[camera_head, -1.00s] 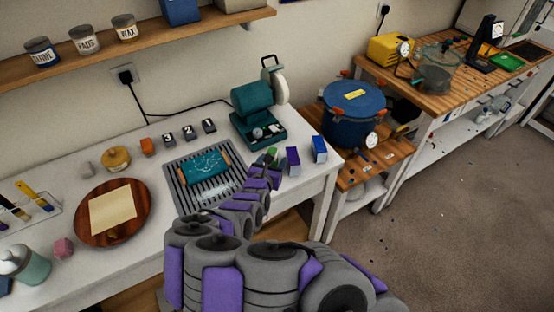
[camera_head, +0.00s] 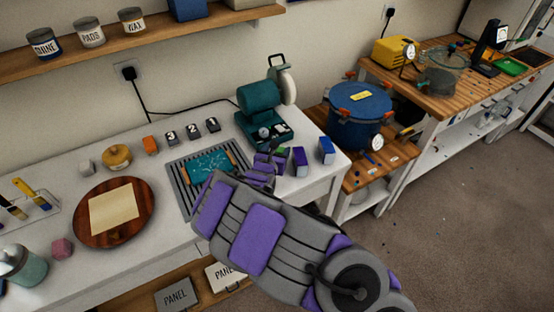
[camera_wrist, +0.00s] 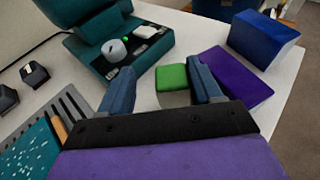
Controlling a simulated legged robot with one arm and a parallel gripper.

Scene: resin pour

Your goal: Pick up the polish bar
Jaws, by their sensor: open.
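A small green bar (camera_wrist: 172,77) lies on the white bench in the wrist view, between the fingers of my gripper (camera_wrist: 160,68) and close to the right one. It looks like the polish bar. My gripper is open, with nothing held. In the head view my gripper (camera_head: 268,160) is over the bench's right part, beside the teal polishing machine (camera_head: 263,112), and my arm hides most of the green bar. A purple block (camera_wrist: 229,76) and a larger blue block (camera_wrist: 262,38) stand just right of the fingers.
A slotted grey mat (camera_head: 180,190) with a teal panel (camera_head: 208,166) lies left of my gripper. Numbered black blocks (camera_head: 192,131) stand behind it. A wooden disc (camera_head: 140,228) is further left. The bench edge is close on the right, with a blue pot (camera_head: 360,112) beyond.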

